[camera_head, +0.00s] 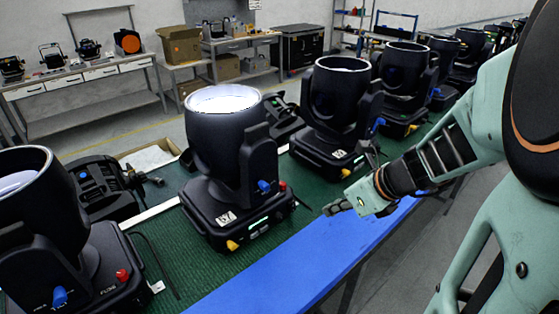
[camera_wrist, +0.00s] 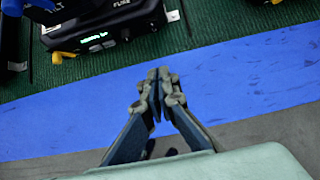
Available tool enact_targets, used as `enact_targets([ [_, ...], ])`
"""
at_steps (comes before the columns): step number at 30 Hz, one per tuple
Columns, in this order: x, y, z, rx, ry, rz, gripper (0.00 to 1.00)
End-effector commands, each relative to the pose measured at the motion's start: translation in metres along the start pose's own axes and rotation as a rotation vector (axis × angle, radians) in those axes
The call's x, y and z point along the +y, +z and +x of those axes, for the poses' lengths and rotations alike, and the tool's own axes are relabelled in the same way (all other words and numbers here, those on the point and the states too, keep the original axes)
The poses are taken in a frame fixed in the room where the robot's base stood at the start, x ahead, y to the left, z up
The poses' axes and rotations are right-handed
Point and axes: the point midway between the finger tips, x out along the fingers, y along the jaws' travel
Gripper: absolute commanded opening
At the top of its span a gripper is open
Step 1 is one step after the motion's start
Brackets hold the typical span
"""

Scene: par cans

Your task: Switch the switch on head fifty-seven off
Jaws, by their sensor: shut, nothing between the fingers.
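Several black moving heads stand in a row on a green bench. The nearest full one (camera_head: 225,140) has a bright white lens, a white number tag (camera_head: 227,218) too small to read surely, a blue knob, a red knob and a yellow part on its base. Another head (camera_head: 335,110) stands behind it to the right, also tagged. I cannot tell which is fifty-seven, nor make out a switch. My gripper (camera_head: 334,209) is shut and empty over the blue front strip, apart from the heads. In the wrist view, my gripper (camera_wrist: 157,80) points toward a base with a lit green display (camera_wrist: 92,39).
The blue strip (camera_head: 285,265) along the bench front is clear. A head (camera_head: 40,215) stands at the left edge, with dark cables on the green mat. Dark fixtures (camera_head: 105,187) lie behind the row. Workbenches and boxes (camera_head: 180,45) stand at the back. Grey floor lies in front.

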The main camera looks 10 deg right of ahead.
Motion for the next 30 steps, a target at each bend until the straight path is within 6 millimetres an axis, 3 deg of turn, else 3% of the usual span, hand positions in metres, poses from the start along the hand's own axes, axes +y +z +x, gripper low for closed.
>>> enact_targets([
  [7,0.001,-0.001,0.022,0.002,0.004,-0.001,0.0],
  [19,0.001,-0.002,0.104,0.003,0.003,-0.001,0.0],
  [24,0.001,0.02,0.118,0.001,0.002,-0.003,0.0],
  [30,0.0,0.028,0.128,0.0,0.001,-0.003,0.0],
])
